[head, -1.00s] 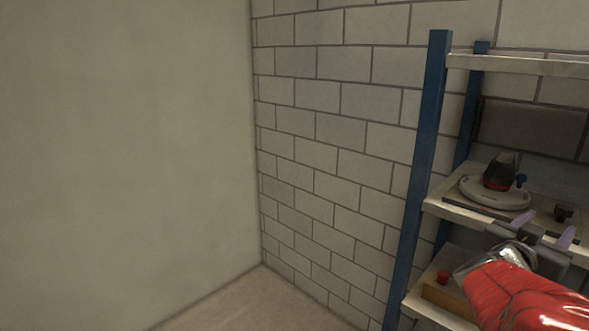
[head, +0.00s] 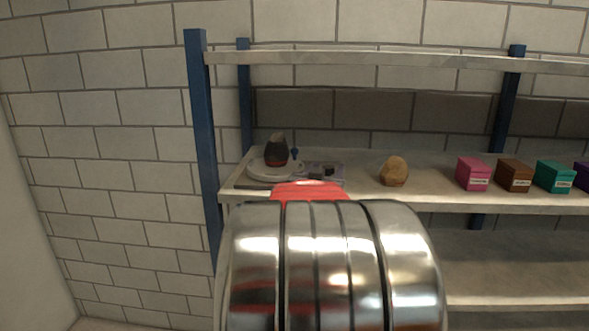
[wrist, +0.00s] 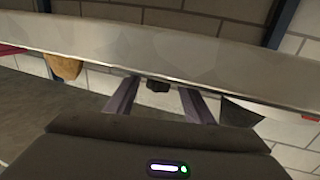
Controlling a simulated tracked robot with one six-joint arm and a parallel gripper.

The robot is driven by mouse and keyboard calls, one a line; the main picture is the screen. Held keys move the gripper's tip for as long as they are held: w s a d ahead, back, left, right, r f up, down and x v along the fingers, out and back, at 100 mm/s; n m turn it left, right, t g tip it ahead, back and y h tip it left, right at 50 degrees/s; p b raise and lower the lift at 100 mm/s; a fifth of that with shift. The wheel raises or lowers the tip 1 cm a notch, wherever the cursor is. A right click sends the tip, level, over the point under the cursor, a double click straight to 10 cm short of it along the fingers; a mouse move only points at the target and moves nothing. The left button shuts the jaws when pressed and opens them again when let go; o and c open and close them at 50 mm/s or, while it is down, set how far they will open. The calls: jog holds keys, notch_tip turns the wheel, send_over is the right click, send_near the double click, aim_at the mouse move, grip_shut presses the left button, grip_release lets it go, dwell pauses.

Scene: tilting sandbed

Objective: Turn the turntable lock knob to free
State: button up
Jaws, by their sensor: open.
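The turntable (head: 268,173) is a pale round disc at the left end of the middle shelf, with a dark, red-based lump (head: 277,151) on it. A small blue knob (head: 295,154) stands at its rear right. A small black knob (head: 328,171) sits to its right; I cannot tell for sure which one is the lock. In the wrist view, which appears upside down, the black knob (wrist: 158,86) shows between the fingertips. My gripper (wrist: 160,90) is open, its two purple-grey fingers apart, and I cannot tell if either touches. My arm hides much of the gripper in the head view.
A tan rock (head: 394,171) stands right of the knob, followed by pink (head: 473,174), brown (head: 514,175) and teal (head: 555,176) boxes. A blue post (head: 202,140) bounds the shelf's left end. The brick wall is close behind.

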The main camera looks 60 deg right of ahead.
jog(key=shift+w+d, duration=0.1)
jog(key=shift+d, duration=0.3)
jog(key=c, duration=1)
